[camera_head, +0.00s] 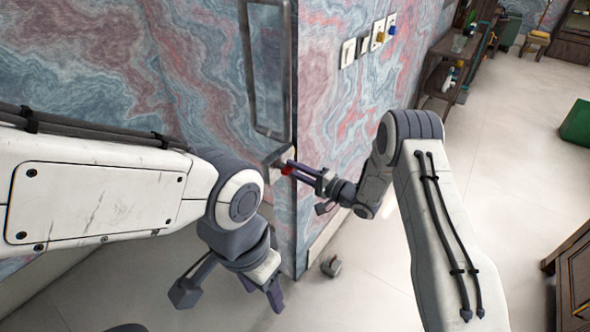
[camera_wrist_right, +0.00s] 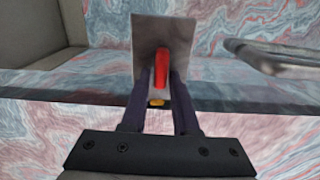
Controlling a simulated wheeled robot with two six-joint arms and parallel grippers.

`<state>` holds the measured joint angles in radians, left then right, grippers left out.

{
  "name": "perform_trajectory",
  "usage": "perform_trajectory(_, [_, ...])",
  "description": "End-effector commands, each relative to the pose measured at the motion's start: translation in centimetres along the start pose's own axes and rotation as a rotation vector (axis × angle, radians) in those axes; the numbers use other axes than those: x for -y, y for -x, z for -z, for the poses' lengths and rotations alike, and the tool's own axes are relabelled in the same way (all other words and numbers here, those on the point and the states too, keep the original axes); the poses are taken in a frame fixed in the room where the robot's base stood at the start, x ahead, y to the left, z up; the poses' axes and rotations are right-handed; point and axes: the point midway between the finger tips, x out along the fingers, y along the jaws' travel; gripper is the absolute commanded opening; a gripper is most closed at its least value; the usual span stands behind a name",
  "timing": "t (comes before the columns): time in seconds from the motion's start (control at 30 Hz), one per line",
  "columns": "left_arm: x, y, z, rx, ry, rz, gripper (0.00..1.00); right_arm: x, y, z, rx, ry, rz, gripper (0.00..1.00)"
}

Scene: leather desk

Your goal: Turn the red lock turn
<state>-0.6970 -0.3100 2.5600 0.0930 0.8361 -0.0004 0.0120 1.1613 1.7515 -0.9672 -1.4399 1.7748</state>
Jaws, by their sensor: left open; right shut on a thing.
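The red lock turn (camera_head: 288,171) is a small red knob at the corner edge of the marbled wall. In the right wrist view the red lock turn (camera_wrist_right: 161,70) stands upright in front of a square grey metal plate (camera_wrist_right: 146,32). My right gripper (camera_head: 291,166) reaches it from the right and is shut on it, one dark finger on each side. In the right wrist view my right gripper (camera_wrist_right: 161,82) hides part of its sides. My left gripper (camera_head: 230,293) is open and empty, hanging low at the lower left, apart from the lock turn.
A metal-framed panel (camera_head: 252,70) is on the wall above the lock. Wall plates with a yellow knob (camera_head: 379,38) and a blue knob (camera_head: 392,31) are farther along. A small grey object (camera_head: 331,266) lies on the floor. A brown shelf (camera_head: 450,75) stands behind; the middle floor is clear.

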Motion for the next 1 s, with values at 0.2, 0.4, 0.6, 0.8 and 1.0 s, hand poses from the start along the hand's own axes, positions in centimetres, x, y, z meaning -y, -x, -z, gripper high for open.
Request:
perform_trajectory(0.2, [0.0, 0.0, 0.0, 0.000, 0.000, 0.000, 0.57, -0.1, 0.1, 0.1, -0.002, -0.001, -0.003, 0.56])
perform_trajectory(0.4, [0.0, 0.0, 0.0, 0.000, 0.000, 0.000, 0.57, -0.1, 0.0, 0.0, -0.001, 0.000, -0.001, 0.56])
perform_trajectory(0.6, [0.0, -0.3, 0.0, 0.000, 0.000, 0.000, 0.57, -0.1, 1.0, 0.1, -0.003, 0.000, -0.001, 0.56])
perform_trajectory(0.8, [0.1, -1.0, -0.1, 0.000, 0.000, 0.000, 0.57, -0.2, 4.8, 0.2, -0.007, -0.001, -0.002, 0.56])
perform_trajectory(1.0, [0.1, -1.6, -0.1, 0.000, 0.000, 0.000, 0.57, -0.2, 8.5, 0.2, -0.005, 0.000, -0.002, 0.56])
